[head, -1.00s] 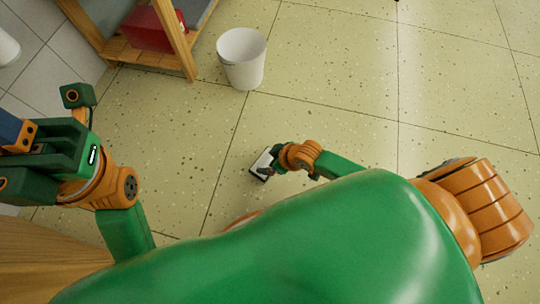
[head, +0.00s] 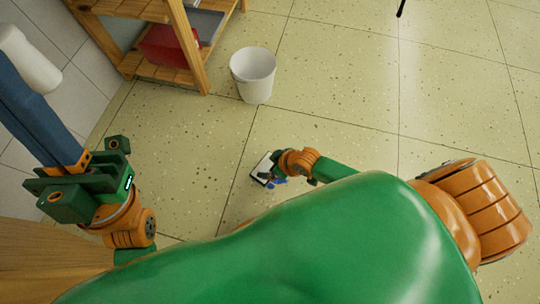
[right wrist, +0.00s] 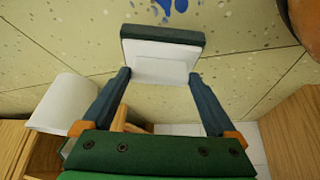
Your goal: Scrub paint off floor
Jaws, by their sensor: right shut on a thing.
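A blue paint spot (head: 279,182) is on the floor. It also shows in the right wrist view (right wrist: 172,5), at the top edge, just beyond a flat scrubber (right wrist: 160,62) with a white face and dark green edge. My right gripper (right wrist: 166,76) is shut on the scrubber, with one dark finger at each side. In the head view the scrubber (head: 262,168) is low over or on the floor, beside the paint; contact is unclear. My left gripper (head: 22,90) is at the left, its dark blue fingers pointing up-left; their opening is unclear.
A white bucket (head: 253,76) stands on the floor, up-left of the scrubber. A wooden shelf (head: 205,75) with a red box (head: 165,46) is behind it. A white rounded object (head: 28,60) shows near my left fingertips. Open floor lies to the upper right.

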